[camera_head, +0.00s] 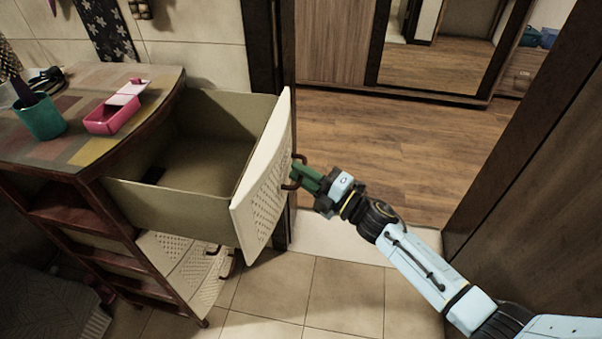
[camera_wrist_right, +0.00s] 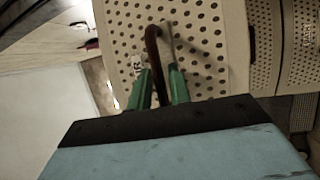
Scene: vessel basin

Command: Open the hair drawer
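The top drawer (camera_head: 262,185) of the wooden cabinet is pulled far out, and its inside looks nearly empty. Its pale front has rows of small holes and a dark red handle (camera_head: 297,170). In the right wrist view, the perforated front (camera_wrist_right: 205,25) shows part of a label ending in what looks like an R; the rest is hidden. My right gripper (camera_head: 303,175) is at the handle. In the wrist view its green fingers stand on both sides of the handle (camera_wrist_right: 153,45) and close on it. My left gripper is not in view.
The cabinet top (camera_head: 75,150) holds a teal cup (camera_head: 40,118) and a pink box (camera_head: 112,115). Lower drawers (camera_head: 190,270) with similar perforated fronts are below. A doorway with a wooden floor (camera_head: 420,150) opens behind my right arm; a dark door panel (camera_head: 540,170) stands at right.

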